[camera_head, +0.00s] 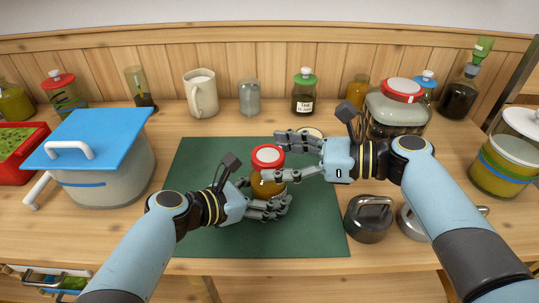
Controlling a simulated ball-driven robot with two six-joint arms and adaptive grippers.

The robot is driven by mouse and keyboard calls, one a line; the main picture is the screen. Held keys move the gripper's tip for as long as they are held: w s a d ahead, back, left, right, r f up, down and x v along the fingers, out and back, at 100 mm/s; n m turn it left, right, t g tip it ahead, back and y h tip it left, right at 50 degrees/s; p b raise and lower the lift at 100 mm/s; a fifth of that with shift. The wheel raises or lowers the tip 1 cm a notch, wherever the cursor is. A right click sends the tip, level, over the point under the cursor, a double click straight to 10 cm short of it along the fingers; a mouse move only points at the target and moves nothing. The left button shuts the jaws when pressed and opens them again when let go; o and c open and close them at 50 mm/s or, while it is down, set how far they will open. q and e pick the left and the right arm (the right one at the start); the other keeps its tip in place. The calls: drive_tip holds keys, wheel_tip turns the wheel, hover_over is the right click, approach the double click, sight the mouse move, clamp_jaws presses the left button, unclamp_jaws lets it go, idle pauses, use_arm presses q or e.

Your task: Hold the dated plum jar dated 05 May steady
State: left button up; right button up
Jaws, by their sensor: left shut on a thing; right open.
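A jar (266,187) of amber-brown contents with a red-rimmed, pale-topped lid stands upright on the green mat (205,165). No date label shows on it from here, so I cannot confirm its date. My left gripper (263,199) is shut on this jar low on its body, its fingers reaching round the front and left side. My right gripper (283,156) is open at the jar's right, one finger beyond the lid and one in front of the jar's upper body. I cannot tell whether the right fingers touch it. The fingers hide parts of the jar.
A pot with a blue board (95,138) stands left. A mug (201,93), a glass jar (249,98) and a labelled green-lidded jar (304,96) stand behind. A large red-lidded jar (397,112) and a dark weight (368,220) are right. The mat's left side is clear.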

drive_tip(key=shift+v, duration=1.8)
drive_tip(key=shift+d, duration=0.1)
drive_tip(key=v, duration=1.2)
drive_tip(key=shift+w+r, duration=0.1)
use_arm(q)
drive_tip(key=o, duration=1.8)
